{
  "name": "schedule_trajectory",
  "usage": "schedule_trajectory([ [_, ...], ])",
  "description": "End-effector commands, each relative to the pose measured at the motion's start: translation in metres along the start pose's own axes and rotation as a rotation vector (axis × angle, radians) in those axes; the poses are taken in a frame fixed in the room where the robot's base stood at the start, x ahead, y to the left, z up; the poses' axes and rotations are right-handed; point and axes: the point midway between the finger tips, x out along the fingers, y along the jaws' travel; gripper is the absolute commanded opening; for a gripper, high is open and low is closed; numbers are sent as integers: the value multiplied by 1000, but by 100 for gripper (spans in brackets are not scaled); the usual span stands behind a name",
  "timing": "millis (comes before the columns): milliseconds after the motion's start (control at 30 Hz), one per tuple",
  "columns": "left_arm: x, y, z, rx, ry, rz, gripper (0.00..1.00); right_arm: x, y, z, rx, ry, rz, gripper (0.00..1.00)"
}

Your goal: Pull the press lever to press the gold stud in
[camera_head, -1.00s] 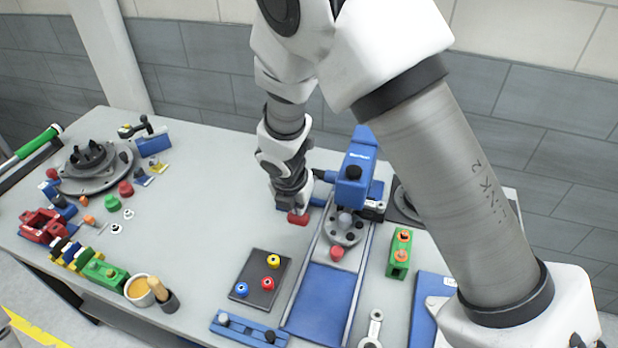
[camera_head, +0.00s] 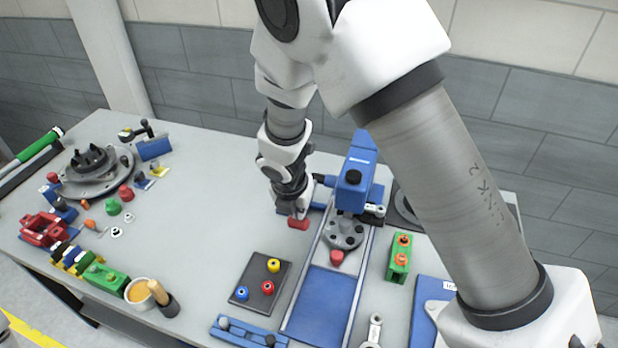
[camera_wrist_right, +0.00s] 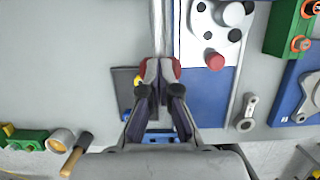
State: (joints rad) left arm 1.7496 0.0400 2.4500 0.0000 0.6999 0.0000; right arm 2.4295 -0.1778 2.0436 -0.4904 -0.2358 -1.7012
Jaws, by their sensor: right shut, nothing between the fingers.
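The blue press (camera_head: 355,180) stands at the back right of the table. Its red lever handle (camera_head: 298,223) sticks out to the left; red also shows on both sides of my fingertips in the right wrist view (camera_wrist_right: 176,68). My right gripper (camera_head: 294,210) is shut and empty, with its fingertips (camera_wrist_right: 160,72) right at the handle. Whether they touch it I cannot tell. A grey round part with dark holes (camera_head: 343,233) sits under the press head; it also shows in the right wrist view (camera_wrist_right: 212,30). I cannot make out the gold stud. My left gripper is out of view.
A red knob (camera_head: 337,257) and a blue plate (camera_head: 318,300) lie in front of the press between rails. A dark tray (camera_head: 250,293) with coloured rings is to their left, a green block (camera_head: 399,258) to their right.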

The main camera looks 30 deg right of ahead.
Motion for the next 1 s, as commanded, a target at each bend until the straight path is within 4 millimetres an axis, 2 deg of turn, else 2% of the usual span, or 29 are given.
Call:
schedule_trajectory([
  [33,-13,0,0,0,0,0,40,-11,-1,3,-1,2,-4,0],
  [267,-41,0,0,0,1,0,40,-36,-1,10,-1,0,-2,0],
  [467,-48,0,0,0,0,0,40,-41,0,13,0,0,0,0],
  [700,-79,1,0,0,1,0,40,-70,0,26,1,0,1,0],
  [933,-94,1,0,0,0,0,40,-92,1,38,1,-2,2,0],
  [1000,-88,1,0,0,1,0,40,-95,2,41,2,-5,3,0],
])
